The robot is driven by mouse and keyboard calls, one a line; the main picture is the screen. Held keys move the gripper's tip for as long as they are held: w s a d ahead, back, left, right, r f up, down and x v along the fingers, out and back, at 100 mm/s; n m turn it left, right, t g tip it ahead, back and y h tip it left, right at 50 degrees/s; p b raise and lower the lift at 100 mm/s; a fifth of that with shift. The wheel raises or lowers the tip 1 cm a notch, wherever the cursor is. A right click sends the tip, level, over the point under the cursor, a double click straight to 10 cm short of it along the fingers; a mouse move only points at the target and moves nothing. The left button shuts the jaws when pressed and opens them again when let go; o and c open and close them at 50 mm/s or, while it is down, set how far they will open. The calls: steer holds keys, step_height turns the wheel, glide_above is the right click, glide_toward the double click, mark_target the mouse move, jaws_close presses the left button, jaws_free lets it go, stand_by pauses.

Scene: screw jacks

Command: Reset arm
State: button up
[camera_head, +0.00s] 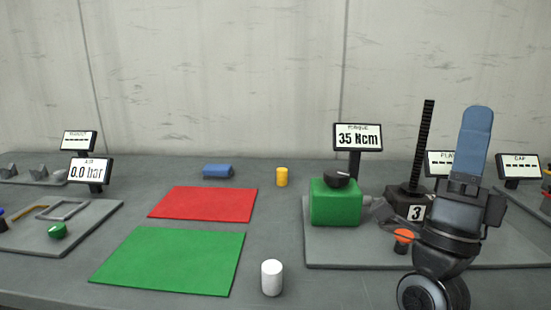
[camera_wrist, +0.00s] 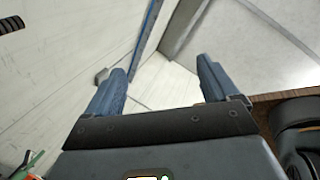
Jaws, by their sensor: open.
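My gripper (camera_head: 475,125) is at the right of the head view, its blue fingers pointing up, in front of the platform with the screw jack. The wrist view shows its two blue fingers (camera_wrist: 162,68) spread apart with nothing between them. Only wall and floor surfaces lie beyond the fingertips there. My wrist hides part of the platform and some of the display behind it.
A grey platform (camera_head: 340,250) bears a green block (camera_head: 335,203) with a black knob, and a black toothed column (camera_head: 424,140) marked 3. A white cylinder (camera_head: 271,277), yellow cylinder (camera_head: 282,177), green mat (camera_head: 170,262), red mat (camera_head: 203,204) and blue block (camera_head: 217,171) lie left.

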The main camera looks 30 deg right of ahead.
steer(key=s+a+f+n+t+y+p, duration=0.25)
steer(key=s+a+f+n+y, duration=0.35)
steer(key=f+n+y, duration=0.65)
steer(key=s+a+f+n+t+y+p, duration=0.1)
steer(key=s+a+f+n+t+y, duration=0.25)
steer(key=a+f+n+y, duration=0.85)
steer(key=s+f+n+g+y, duration=0.1)
steer(key=s+n+g+y, duration=0.3)
steer(key=s, duration=0.6)
steer(key=shift+s+f+n+g+p, duration=0.25)
steer(key=shift+n+g+p, duration=0.1)
steer(key=shift+n+g, duration=0.3)
steer(key=shift+c, duration=0.4)
